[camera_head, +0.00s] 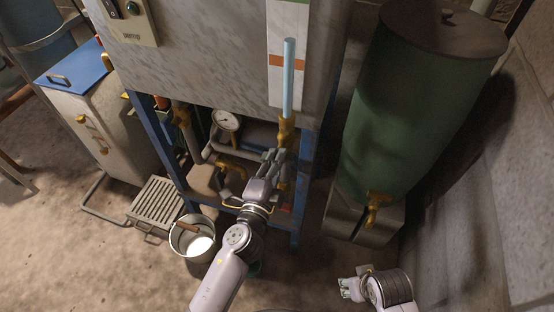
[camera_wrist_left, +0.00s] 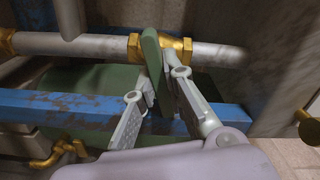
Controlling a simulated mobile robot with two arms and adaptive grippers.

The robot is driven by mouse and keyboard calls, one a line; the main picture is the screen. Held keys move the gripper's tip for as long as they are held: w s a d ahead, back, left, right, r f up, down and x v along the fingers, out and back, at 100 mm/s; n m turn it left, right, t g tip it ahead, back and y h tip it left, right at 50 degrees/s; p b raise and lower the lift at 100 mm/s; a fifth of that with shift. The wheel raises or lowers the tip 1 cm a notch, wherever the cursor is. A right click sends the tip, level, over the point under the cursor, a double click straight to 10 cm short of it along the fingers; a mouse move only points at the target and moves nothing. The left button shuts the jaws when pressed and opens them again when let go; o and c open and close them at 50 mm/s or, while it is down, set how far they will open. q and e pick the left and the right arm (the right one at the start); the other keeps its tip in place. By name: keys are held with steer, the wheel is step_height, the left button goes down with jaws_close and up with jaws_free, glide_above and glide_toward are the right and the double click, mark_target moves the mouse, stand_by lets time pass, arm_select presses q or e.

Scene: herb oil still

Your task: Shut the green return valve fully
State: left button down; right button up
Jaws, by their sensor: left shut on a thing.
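The green return valve's flat lever handle (camera_wrist_left: 155,60) stands at a brass fitting (camera_wrist_left: 181,50) on a grey horizontal pipe in the left wrist view. In that picture the handle runs roughly upright, across the line of the pipe. My left gripper (camera_wrist_left: 165,98) is shut on the handle, one finger on each side. In the head view my left gripper (camera_head: 272,158) is at the blue frame under the big grey tank, and it hides most of the valve. My right gripper (camera_head: 350,288) is low at the right, away from the valve; its finger opening is unclear.
A round gauge (camera_head: 227,121) and a brass tap (camera_head: 231,166) are left of my left gripper. A metal bucket (camera_head: 193,240) stands on the floor below. A green barrel (camera_head: 405,110) with a brass tap (camera_head: 376,203) stands at right. A blue frame bar (camera_wrist_left: 75,106) runs below the pipe.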

arm_select(q)
steer(key=shift+f+m, duration=0.1)
steer(key=shift+m, duration=1.8)
steer(key=c, duration=1.7)
jaws_free()
steer(key=shift+o, duration=0.2)
steer(key=shift+s, duration=0.1)
steer(key=v, duration=0.7)
steer(key=shift+s, duration=0.2)
